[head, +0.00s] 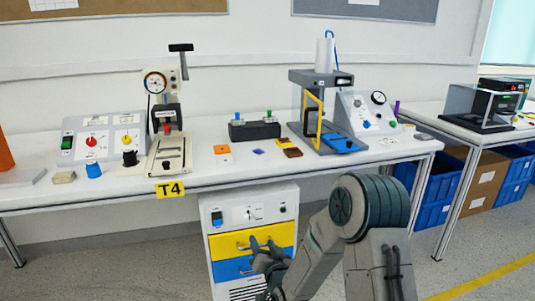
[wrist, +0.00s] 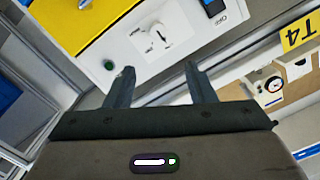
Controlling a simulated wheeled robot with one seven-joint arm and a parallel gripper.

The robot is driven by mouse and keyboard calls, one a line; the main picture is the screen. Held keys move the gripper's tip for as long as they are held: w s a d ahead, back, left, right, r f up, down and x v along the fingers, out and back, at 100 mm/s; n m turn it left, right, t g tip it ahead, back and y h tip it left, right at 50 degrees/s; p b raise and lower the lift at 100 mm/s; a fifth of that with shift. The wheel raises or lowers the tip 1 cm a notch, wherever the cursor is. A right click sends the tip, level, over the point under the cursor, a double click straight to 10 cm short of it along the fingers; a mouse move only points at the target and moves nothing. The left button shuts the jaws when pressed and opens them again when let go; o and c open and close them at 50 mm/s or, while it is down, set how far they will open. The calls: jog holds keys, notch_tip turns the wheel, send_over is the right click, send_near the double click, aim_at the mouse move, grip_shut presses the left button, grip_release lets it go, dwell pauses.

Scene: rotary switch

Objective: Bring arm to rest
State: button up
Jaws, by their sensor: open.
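My gripper (head: 264,250) hangs low in front of the drawer cabinet (head: 287,194) under the table in the head view. In the wrist view my gripper (wrist: 160,80) has its two fingers spread apart with nothing between them. Beyond the fingertips is the cabinet's white panel with a white rotary switch (wrist: 159,38). The same switch (head: 248,213) shows in the head view at the middle of the panel. The fingers look apart from the switch. My arm bends down from the right of the head view to the gripper.
The table (head: 330,170) above carries a press, control boxes and small coloured plates. A yellow drawer (head: 225,246) and a blue drawer sit below the switch. Blue crates (head: 425,205) stand under the table at right. Open floor lies left of the cabinet.

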jog(key=s+d+r+n+g+h+p, duration=0.1)
jog(key=s+d+r+g+p, duration=0.15)
jog(key=s+r+p, duration=0.4)
jog(key=s+d+r+n+g+h+p, duration=0.15)
jog(key=d+r+p, duration=0.25)
jog(key=r, duration=0.6)
jog(key=s+d+r+g+h+p, duration=0.25)
jog(key=d+r+p, duration=0.2)
jog(key=r, duration=0.35)
jog(key=s+d+r+g+p, duration=0.2)
jog(key=s+r+p, duration=0.3)
jog(key=s, duration=0.5)
jog(key=s+d+r+g+p, duration=0.3)
jog(key=s+r+g+p, duration=0.2)
jog(key=s+r, duration=0.4)
jog(key=shift+s+d+r+h+p, duration=0.3)
jog(key=shift+s+p, duration=0.3)
jog(key=shift+s, duration=0.6)
jog(key=shift+m, duration=0.25)
